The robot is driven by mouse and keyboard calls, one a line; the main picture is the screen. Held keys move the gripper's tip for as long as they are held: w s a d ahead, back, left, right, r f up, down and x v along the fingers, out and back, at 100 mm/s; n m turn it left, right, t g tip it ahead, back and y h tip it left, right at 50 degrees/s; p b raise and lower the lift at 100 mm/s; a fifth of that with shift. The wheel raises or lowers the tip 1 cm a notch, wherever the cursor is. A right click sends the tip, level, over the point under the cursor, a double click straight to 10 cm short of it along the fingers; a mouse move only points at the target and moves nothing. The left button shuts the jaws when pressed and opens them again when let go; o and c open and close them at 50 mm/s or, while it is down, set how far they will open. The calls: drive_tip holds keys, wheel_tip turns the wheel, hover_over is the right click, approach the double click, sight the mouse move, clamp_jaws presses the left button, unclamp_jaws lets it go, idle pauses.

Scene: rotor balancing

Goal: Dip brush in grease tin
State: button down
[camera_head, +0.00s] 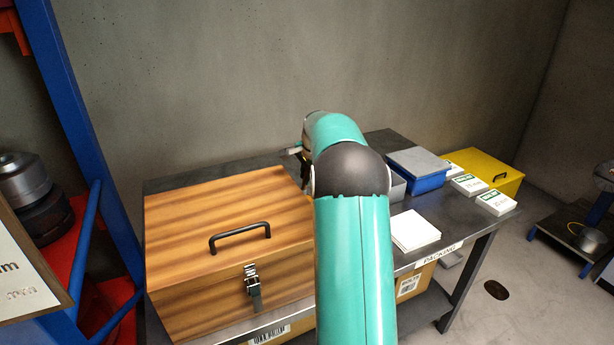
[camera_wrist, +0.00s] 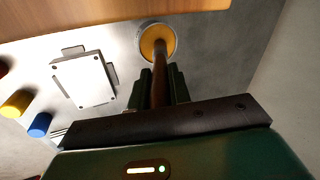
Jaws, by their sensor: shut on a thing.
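In the wrist view my gripper (camera_wrist: 160,73) is shut on a brush, whose brown handle (camera_wrist: 159,88) stands between the two dark fingers. The handle's far end points at a round grease tin (camera_wrist: 143,30) with a pale rim and amber grease inside. That end overlaps the amber surface in the picture; I cannot tell whether it touches the grease or is above it. The bristles do not show clearly. In the head view my arm hides the tin and the brush, and most of my gripper.
A wooden case (camera_head: 185,235) fills the table's left side, close to the tin. A blue bin (camera_head: 430,183), white boxes (camera_head: 467,185) and a yellow case (camera_head: 490,170) stand right. A pale block (camera_wrist: 85,80) and yellow (camera_wrist: 17,103) and blue (camera_wrist: 40,124) pieces lie left of the tin.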

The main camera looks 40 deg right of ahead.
drive_tip(key=shift+r, duration=3.45)
